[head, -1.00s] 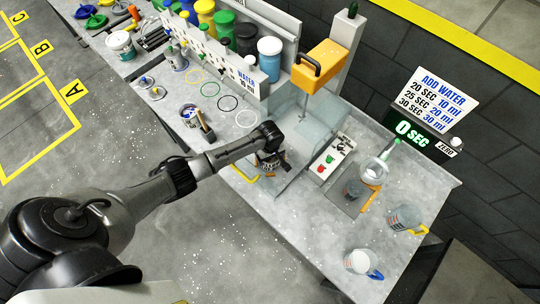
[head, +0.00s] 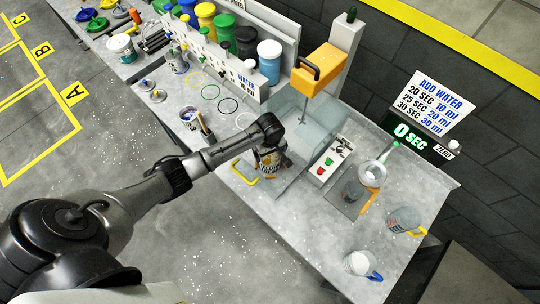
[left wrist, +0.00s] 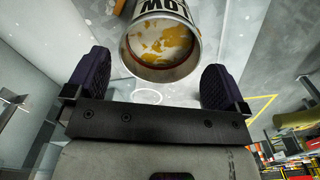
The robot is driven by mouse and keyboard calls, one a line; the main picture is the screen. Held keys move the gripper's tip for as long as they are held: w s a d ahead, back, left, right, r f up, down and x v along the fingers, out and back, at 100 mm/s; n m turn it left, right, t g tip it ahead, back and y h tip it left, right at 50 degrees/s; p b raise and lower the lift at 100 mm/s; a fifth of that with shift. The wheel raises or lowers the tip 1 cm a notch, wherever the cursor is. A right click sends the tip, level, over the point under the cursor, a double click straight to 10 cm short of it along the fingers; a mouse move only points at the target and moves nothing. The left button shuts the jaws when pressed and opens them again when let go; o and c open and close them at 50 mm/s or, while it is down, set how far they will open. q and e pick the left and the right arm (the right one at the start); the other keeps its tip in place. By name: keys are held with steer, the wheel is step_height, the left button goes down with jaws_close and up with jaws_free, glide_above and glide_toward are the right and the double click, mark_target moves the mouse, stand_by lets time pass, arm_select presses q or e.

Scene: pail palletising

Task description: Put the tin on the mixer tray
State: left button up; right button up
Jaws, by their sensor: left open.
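My left gripper (head: 272,145) is at the tin in the head view. In the wrist view its two dark fingers (left wrist: 158,82) are apart, with the tin between and beyond the tips. The mixer (head: 318,70) has an orange head, a stirrer and clear guard panels. The tray under the tin is mostly hidden. My right gripper is not seen.
The mixer's control box (head: 331,160) stands right of the guard. A can with brushes (head: 192,119) stands to the left.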

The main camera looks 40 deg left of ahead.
arm_select(q)
step_height(320, 180, up, 6)
steer(key=shift+r, duration=0.15)
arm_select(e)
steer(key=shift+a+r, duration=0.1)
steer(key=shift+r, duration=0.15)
